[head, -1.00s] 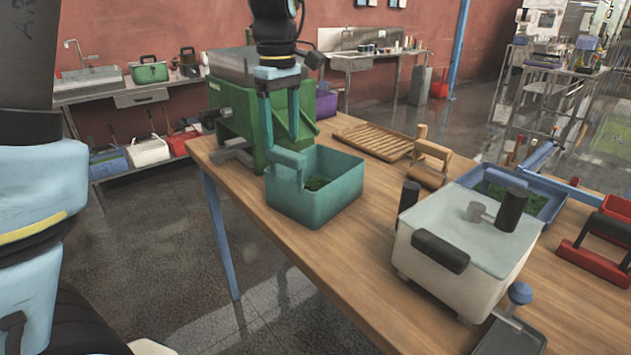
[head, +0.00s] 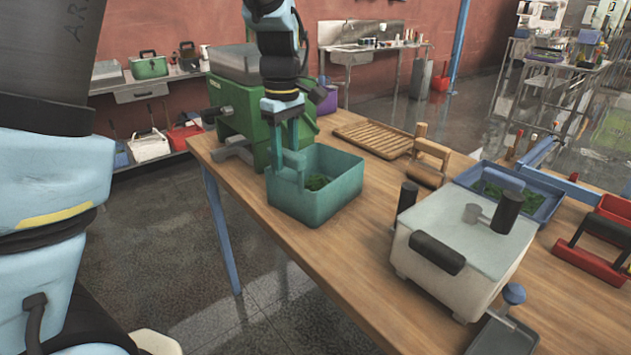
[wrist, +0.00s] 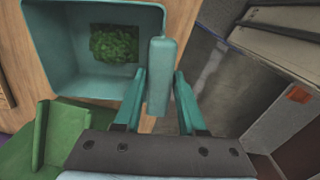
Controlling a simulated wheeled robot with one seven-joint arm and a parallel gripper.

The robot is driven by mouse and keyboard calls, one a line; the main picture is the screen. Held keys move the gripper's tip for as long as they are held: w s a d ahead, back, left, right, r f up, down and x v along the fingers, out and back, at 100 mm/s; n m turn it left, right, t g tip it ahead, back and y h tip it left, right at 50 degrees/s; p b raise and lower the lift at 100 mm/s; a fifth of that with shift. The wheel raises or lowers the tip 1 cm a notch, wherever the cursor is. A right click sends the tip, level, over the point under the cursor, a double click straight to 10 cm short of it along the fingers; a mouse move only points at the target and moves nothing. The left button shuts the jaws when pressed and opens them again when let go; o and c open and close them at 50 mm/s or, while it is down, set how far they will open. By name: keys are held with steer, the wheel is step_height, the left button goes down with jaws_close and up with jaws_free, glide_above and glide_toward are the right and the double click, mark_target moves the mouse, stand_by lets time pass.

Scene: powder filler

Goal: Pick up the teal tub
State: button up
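The teal tub (head: 318,205) stands upright on the wooden table near its left edge, with green material (head: 317,183) inside. In the wrist view the tub (wrist: 65,72) is at the upper left. Its upright handle (wrist: 161,82) lies between the two teal fingers of my gripper (wrist: 161,76). The fingers are apart, one on each side of the handle, with narrow gaps visible. In the head view my gripper (head: 283,148) points down over the tub's left side. Its fingertips merge with the tub's colour there.
A green machine (head: 236,115) stands close behind the tub. A wooden slatted rack (head: 372,138) and a white box with black handles (head: 465,250) are to the right. The table (head: 345,250) is clear in front of the tub.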

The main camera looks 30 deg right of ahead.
jaws_close()
stand_by(0.9)
